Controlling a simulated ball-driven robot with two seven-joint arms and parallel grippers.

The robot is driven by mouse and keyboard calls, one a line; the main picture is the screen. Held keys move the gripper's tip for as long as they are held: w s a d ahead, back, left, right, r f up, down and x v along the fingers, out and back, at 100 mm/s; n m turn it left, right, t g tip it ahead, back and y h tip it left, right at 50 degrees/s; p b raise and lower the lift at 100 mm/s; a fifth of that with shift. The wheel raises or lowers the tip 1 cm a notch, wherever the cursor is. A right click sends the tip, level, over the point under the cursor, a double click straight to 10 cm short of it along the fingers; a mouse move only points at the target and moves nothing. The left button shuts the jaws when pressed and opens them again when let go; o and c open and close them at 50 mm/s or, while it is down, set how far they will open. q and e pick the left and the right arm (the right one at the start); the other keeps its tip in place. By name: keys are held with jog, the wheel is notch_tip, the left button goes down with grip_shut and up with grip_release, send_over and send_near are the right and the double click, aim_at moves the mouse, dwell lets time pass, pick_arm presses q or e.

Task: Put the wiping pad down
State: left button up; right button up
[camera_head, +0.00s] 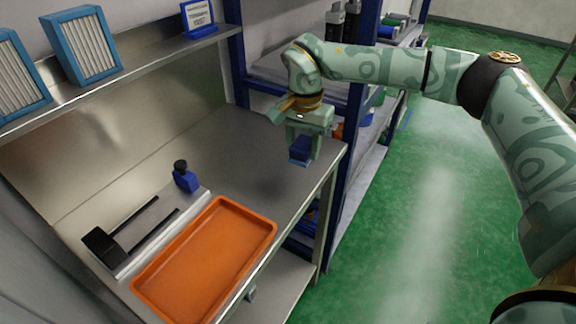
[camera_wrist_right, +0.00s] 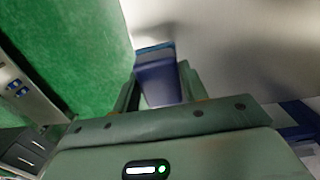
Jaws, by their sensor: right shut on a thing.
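The wiping pad (camera_head: 300,150) is a small dark blue block with a lighter blue lower edge. My right gripper (camera_head: 306,140) is shut on it and holds it near the right end of the steel bench (camera_head: 245,150). A gap between pad and bench top cannot be judged surely. In the right wrist view the pad (camera_wrist_right: 156,78) sits between the fingers of the gripper (camera_wrist_right: 160,90), with the bench surface to its right and green floor to its left. My left gripper is not in view.
An orange tray (camera_head: 215,258) lies at the bench's front. Behind it is a metal plate with two black rods (camera_head: 135,217) and a blue block with a black knob (camera_head: 186,178). A blue shelf post (camera_head: 357,130) stands right of the gripper. Bench between is clear.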

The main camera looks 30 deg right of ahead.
aim_at(289, 173)
jog(key=f, duration=0.1)
jog(key=w+a+f+b, duration=0.1)
jog(key=w+f, duration=0.1)
jog(key=shift+w+a+f, duration=0.25)
jog(key=shift+f, duration=0.05)
jog(key=f, duration=0.2)
jog(key=f+b, duration=0.1)
jog(key=shift+w+a+f, duration=0.1)
jog(key=shift+w+f, duration=0.05)
jog(key=shift+w, duration=0.1)
jog(key=shift+c, duration=0.4)
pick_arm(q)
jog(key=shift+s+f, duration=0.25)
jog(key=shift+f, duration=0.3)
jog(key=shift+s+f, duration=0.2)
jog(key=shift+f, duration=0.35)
pick_arm(e)
jog(key=o, duration=1)
jog(key=shift+c, duration=0.2)
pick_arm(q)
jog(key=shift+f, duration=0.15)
